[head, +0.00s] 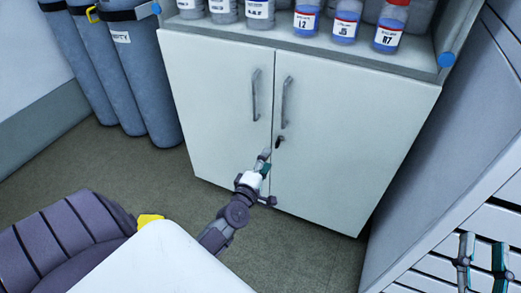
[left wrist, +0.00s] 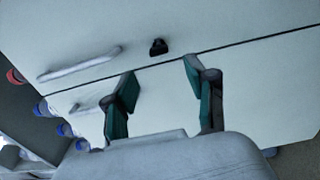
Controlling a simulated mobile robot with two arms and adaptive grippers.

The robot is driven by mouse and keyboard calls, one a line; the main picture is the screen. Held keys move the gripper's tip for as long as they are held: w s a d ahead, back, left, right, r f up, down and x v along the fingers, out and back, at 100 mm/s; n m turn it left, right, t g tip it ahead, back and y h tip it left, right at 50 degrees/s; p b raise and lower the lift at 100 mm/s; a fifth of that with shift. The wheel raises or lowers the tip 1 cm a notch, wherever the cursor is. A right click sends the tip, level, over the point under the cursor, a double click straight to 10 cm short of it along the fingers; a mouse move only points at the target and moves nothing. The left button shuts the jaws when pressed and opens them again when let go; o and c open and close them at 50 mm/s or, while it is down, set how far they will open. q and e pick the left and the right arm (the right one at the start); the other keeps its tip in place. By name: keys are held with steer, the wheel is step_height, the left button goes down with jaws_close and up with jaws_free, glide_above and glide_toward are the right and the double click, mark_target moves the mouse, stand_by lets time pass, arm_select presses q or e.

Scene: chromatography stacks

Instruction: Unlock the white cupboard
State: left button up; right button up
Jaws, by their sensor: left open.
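The white cupboard (head: 350,150) has two closed doors with vertical grey handles (head: 254,96). A small dark lock piece, perhaps a key (head: 280,142), sticks out of the right door near the seam, below the handle. It also shows as a black piece (left wrist: 158,47) in the left wrist view. My left gripper (head: 265,162) is just below and left of it in the head view, in front of the seam. Its fingers (left wrist: 162,92) are apart with nothing between them, and the black piece lies beyond their tips. My right gripper (head: 482,260) is open and empty at lower right.
Bottles with blue liquid (head: 345,22) and grey bottles (head: 260,12) stand on top of the cupboard. Several grey gas cylinders (head: 125,75) stand to the left. A white slatted unit (head: 450,245) is close on the right. Floor (head: 150,175) shows at the front left.

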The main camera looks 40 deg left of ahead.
arm_select(q)
steer(key=v, duration=0.4)
steer(key=shift+s, duration=0.2)
stand_by(0.3)
